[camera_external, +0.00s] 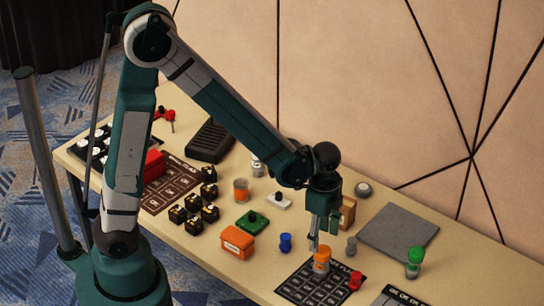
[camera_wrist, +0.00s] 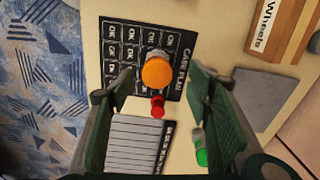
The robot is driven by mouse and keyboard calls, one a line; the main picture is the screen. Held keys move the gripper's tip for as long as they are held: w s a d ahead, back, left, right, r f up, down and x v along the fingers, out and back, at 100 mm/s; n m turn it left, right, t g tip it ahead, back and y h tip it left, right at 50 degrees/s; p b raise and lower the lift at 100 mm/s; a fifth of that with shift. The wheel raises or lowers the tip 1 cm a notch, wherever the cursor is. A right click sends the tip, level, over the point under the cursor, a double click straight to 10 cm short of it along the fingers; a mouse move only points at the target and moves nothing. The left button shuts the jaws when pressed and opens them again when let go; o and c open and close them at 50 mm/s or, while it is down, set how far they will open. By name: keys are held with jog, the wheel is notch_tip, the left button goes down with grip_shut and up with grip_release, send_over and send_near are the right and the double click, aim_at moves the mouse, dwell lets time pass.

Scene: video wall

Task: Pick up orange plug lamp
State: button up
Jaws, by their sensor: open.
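The orange plug lamp (camera_external: 321,260) stands on a black printed card (camera_external: 310,287) near the table's front edge. In the wrist view the lamp (camera_wrist: 157,73) shows as a round orange top with a grey part at its far side. My gripper (camera_external: 319,238) is just above the lamp in the external view, pointing down. In the wrist view my gripper (camera_wrist: 160,75) is open, with one green finger on each side of the lamp. I see no clear contact between the fingers and the lamp.
A red plug (camera_external: 355,281) stands close beside the lamp. A green-topped lamp (camera_external: 414,260) is farther right, near a grey mat (camera_external: 398,232). A blue plug (camera_external: 286,243), a small grey plug (camera_external: 351,246) and an orange box (camera_external: 237,242) are nearby.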

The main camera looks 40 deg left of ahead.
aim_at(323, 250)
jog(key=shift+s+d+f+m, duration=0.2)
jog(key=shift+d+f+m, duration=0.1)
jog(key=shift+d+f, duration=0.35)
jog(key=shift+f, duration=0.15)
jog(key=shift+f, duration=1.2)
jog(key=shift+f+b, duration=0.8)
jog(key=shift+f, duration=1.8)
jog(key=c, duration=1)
